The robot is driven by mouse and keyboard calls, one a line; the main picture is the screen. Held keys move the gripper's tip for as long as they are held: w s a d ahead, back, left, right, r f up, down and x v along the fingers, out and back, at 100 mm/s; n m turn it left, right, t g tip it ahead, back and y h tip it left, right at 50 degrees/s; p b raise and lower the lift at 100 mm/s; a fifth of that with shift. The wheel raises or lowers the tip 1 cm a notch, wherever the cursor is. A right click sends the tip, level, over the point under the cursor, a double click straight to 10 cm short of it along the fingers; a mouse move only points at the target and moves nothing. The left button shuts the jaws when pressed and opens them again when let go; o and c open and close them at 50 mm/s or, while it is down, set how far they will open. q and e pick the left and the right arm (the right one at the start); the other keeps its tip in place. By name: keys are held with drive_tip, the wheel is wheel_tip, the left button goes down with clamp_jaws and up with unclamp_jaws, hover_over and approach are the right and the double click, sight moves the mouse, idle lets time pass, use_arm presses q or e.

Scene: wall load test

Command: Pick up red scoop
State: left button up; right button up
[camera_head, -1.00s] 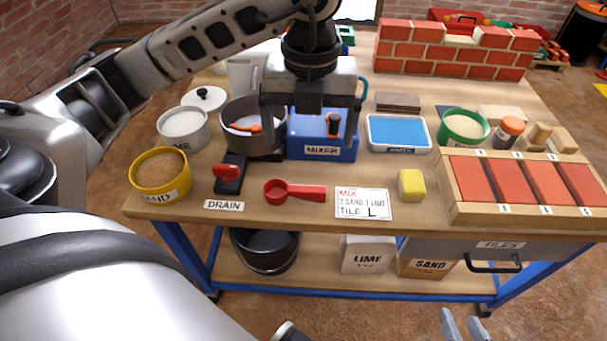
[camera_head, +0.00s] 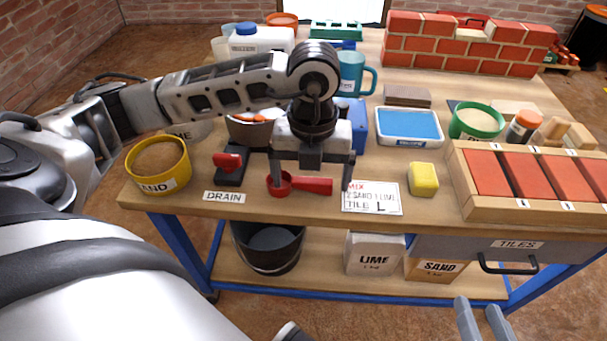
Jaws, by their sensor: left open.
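The red scoop (camera_head: 312,185) lies on the table near its front edge, with its round bowl at the left and its handle pointing right. It sits between the DRAIN label and the MIX card. My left gripper (camera_head: 311,184) is open directly above the scoop, fingers pointing down. One finger is by the bowl and the other is just past the handle's end. I cannot tell whether the fingers touch the scoop. My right gripper (camera_head: 484,322) shows only its fingertips at the bottom edge, apart, in front of the table.
The yellow SAND tub (camera_head: 160,184) and a red-handled drain lever (camera_head: 230,165) stand left of the scoop. The MIX card (camera_head: 372,199) and a yellow sponge (camera_head: 423,179) lie to the right. Behind are a pot (camera_head: 250,131), the blue mixer and a blue tray (camera_head: 408,137).

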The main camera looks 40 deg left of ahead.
sight(312, 182)
drive_tip(key=shift+s+r, duration=0.1)
use_arm(q)
drive_tip(key=c, duration=1)
use_arm(e)
drive_tip(key=shift+f, duration=0.25)
use_arm(q)
drive_tip(key=shift+r, duration=0.1)
use_arm(e)
drive_tip(key=shift+d+f, duration=0.1)
use_arm(q)
drive_tip(key=shift+r+p, duration=0.35)
drive_tip(key=shift+r, duration=0.2)
wheel_tip(312, 182, up, 3)
drive_tip(key=shift+d+f+p, duration=0.15)
drive_tip(key=shift+p, duration=0.4)
drive_tip(key=s+d+r+p, duration=0.2)
drive_tip(key=s+d+r, duration=0.2)
drive_tip(key=s, duration=0.1)
drive_tip(key=s+d+r+p, duration=0.2)
drive_tip(key=s+d+r, duration=0.3)
drive_tip(key=shift+d+p, duration=0.25)
drive_tip(key=shift+p, duration=0.05)
use_arm(e)
drive_tip(key=f+g, duration=0.1)
drive_tip(key=d+f+g+h, duration=0.1)
drive_tip(key=f+g+h, duration=0.1)
drive_tip(key=f, duration=0.1)
drive_tip(key=shift+s+d+m, duration=0.25)
drive_tip(key=shift+d+m, duration=0.05)
drive_tip(key=shift+d, duration=0.1)
